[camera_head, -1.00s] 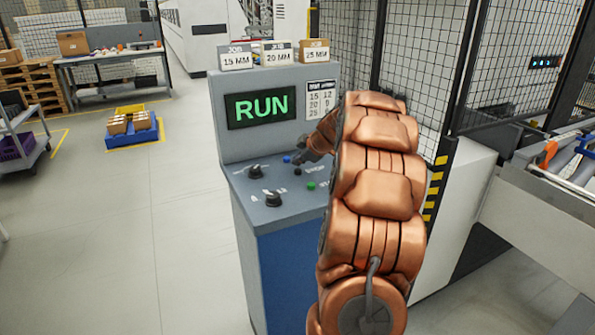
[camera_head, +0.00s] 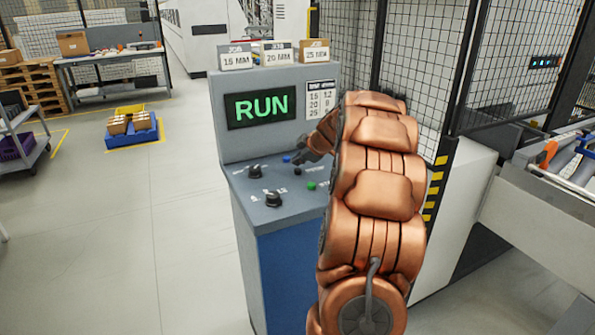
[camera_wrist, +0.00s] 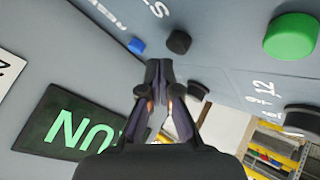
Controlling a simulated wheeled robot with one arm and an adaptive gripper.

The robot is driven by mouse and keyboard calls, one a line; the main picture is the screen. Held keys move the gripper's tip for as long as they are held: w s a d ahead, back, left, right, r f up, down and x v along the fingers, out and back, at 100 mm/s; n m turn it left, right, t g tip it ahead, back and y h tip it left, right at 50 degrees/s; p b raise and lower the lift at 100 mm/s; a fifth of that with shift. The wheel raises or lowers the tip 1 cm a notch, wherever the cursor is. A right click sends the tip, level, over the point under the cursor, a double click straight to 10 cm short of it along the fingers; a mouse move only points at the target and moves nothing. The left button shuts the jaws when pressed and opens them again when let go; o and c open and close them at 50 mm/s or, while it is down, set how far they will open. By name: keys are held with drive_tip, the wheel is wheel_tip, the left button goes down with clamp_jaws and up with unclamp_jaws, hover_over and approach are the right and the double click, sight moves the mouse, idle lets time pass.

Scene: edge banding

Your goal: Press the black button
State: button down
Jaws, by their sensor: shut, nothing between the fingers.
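The black button (camera_head: 298,171) is on the sloped top of the grey control console, between a blue button (camera_head: 287,159) and a green button (camera_head: 311,186). In the wrist view the black button (camera_wrist: 179,42) stands right of and above my fingertips, with the blue button (camera_wrist: 136,45) just above them and the green button (camera_wrist: 291,36) far right. My gripper (camera_wrist: 158,68) is shut and empty, its tips close to the black button and apparently not on it. In the head view my gripper (camera_head: 299,159) is partly hidden by my copper arm.
Two black knobs (camera_head: 255,172) (camera_head: 273,199) sit left of the buttons. The console's upright panel carries a green RUN screen (camera_head: 261,107) and a printed chart (camera_head: 322,100). Three labelled boxes (camera_head: 278,53) stand on top. A mesh fence (camera_head: 420,60) is behind; open floor lies left.

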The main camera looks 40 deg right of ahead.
sight(299, 170)
drive_tip(key=shift+f+b, duration=0.9)
drive_tip(key=shift+b, duration=0.75)
idle(0.9)
drive_tip(key=shift+r, duration=0.1)
idle(0.4)
drive_tip(key=shift+r, duration=0.8)
drive_tip(key=shift+r, duration=2.5)
drive_tip(key=shift+a, duration=0.1)
